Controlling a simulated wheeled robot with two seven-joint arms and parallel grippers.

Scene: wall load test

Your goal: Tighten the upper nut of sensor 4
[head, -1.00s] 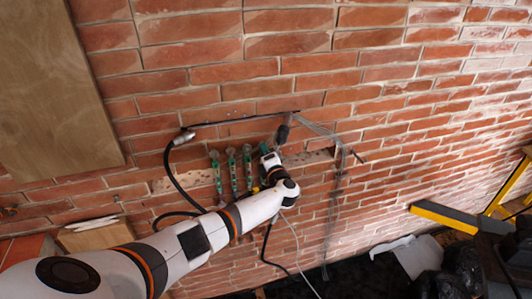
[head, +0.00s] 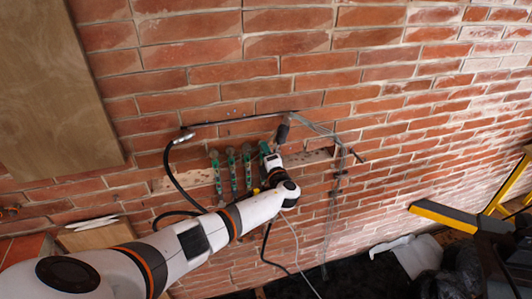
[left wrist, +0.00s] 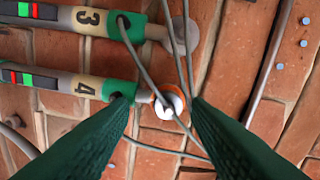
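Sensor 4 (left wrist: 68,86) lies across the left wrist view, a grey rod with a yellow "4" label and a green end. Beyond that end is a white round part with an orange rim (left wrist: 168,104), partly crossed by a cable; I cannot tell whether it is the upper nut. My left gripper (left wrist: 158,101) has its two green fingers apart, with this part showing between their tips; contact cannot be told. In the head view my left gripper (head: 270,157) is at the right end of the sensor row. My right gripper is in neither view.
Sensor 3 (left wrist: 85,20) runs alongside sensor 4. Loose cables (left wrist: 140,65) cross near the fingers. In the head view, several green-ended sensors (head: 231,168) stand close to the left. A wooden board (head: 50,90) is at the left, a yellow-edged frame (head: 445,214) at the right.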

